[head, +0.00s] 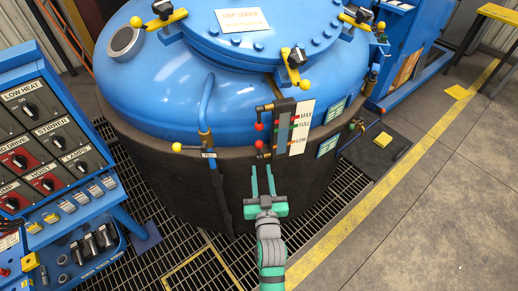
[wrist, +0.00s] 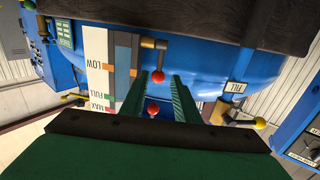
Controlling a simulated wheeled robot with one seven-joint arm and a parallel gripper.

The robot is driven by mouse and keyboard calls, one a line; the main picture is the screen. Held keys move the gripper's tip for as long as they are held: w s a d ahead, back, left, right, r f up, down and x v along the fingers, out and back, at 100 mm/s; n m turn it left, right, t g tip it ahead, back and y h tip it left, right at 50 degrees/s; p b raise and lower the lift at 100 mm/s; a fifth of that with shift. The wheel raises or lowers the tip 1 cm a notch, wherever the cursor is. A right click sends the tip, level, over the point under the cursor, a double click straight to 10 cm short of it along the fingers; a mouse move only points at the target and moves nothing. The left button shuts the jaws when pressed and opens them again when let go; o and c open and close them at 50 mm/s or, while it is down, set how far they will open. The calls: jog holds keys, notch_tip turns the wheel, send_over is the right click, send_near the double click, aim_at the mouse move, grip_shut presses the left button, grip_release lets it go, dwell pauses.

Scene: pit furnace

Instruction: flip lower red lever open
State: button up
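The lower red lever, a short handle with a red ball, is on the gauge on the front of the blue tank. Its ball shows in the head view (head: 259,144) and, upside down, in the wrist view (wrist: 158,77). The handle runs along the gauge, with the ball above its brass pivot. An upper red ball (head: 259,126) sits just above it and also shows in the wrist view (wrist: 152,110). My green gripper (head: 262,167) is open and empty, just below the lower lever. In the wrist view its fingertips (wrist: 157,76) appear on either side of the lower ball; contact cannot be told.
A white MAX/FULL/LOW scale (head: 301,127) stands right of the levers. A yellow-knobbed FILL valve (head: 192,149) and blue pipe are to the left. A blue control panel (head: 50,140) stands at far left.

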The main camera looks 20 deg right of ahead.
aim_at(259, 151)
jog(key=x, duration=1)
jog(key=shift+w, duration=0.35)
grip_shut()
